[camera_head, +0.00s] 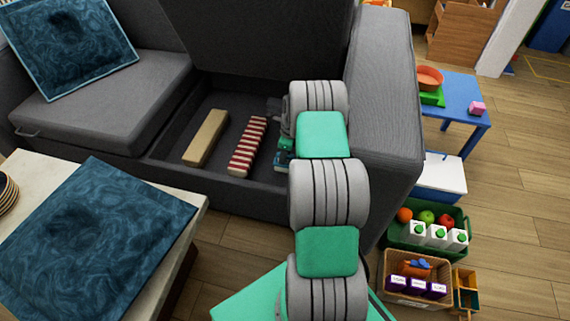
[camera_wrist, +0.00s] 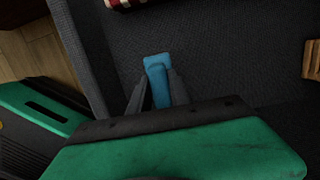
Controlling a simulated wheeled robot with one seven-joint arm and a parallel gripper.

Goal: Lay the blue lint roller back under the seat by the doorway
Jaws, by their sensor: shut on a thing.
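The blue lint roller (camera_wrist: 157,66) shows in the wrist view between the two dark fingers of my gripper (camera_wrist: 158,84), which is shut on it. The dark grey floor of the storage compartment (camera_head: 221,103) lies below it; I cannot tell whether the roller touches it. In the head view the seat lid (camera_head: 255,35) stands raised and my arm reaches into the right part of the open compartment. There the arm mostly hides the gripper and the roller.
In the compartment lie a beige bar (camera_head: 206,137) and a red-and-white striped thing (camera_head: 248,146), left of my arm. The sofa armrest (camera_head: 384,95) rises close on the right. A table (camera_head: 150,181) with a blue cushion (camera_head: 85,245) stands in front at left.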

